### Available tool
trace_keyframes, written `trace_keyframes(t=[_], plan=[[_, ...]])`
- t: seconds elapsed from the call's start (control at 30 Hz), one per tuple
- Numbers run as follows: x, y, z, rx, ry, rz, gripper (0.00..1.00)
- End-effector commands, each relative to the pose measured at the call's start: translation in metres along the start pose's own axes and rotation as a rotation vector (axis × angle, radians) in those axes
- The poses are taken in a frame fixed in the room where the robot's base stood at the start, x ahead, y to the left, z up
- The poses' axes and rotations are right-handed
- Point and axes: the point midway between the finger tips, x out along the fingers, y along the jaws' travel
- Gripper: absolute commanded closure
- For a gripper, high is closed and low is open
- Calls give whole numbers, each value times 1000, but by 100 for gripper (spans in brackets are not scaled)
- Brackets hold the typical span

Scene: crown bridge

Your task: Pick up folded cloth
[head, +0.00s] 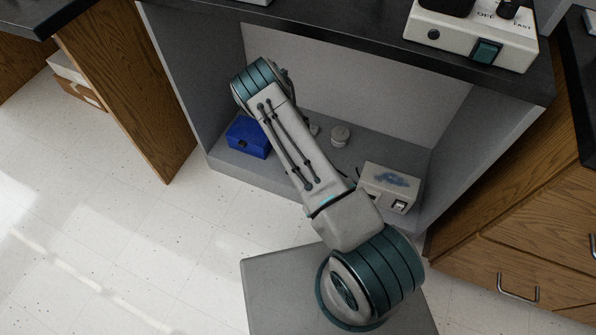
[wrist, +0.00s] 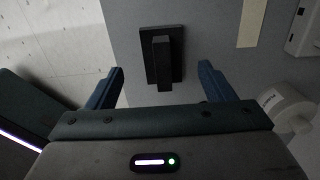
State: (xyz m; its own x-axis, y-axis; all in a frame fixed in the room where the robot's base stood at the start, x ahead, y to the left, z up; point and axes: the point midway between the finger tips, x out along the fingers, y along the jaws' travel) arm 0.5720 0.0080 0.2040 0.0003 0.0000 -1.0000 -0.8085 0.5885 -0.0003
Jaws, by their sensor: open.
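I cannot pick out a folded cloth with certainty in either view. A blue, box-like item (head: 248,137) sits at the left of the grey shelf in the head view, partly behind my arm; I cannot tell whether it is cloth. My gripper (wrist: 161,68) is open and empty in the wrist view, its two dark blue fingers apart. A black block on a flat black plate (wrist: 161,58) shows between and beyond the fingertips, apart from them. In the head view my arm reaches into the recess under the counter and my gripper is hidden behind it.
On the shelf are a pale box with a blue patch and a switch (head: 390,187) and a small whitish round item (head: 340,135). A white cylindrical item (wrist: 288,106) is right of my gripper. The black counter (head: 330,38) overhangs the recess; grey side walls (head: 180,70) bound it.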

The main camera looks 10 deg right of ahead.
Motion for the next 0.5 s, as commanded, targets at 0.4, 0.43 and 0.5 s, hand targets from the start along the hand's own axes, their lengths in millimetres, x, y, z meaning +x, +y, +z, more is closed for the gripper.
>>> trace_keyframes(t=[0.4, 0.43, 0.5], plan=[[44, -4, -2, 0, 0, 0, 25], [43, -3, -2, 0, 0, 0, 25], [43, -3, -2, 1, 0, 0, 25]])
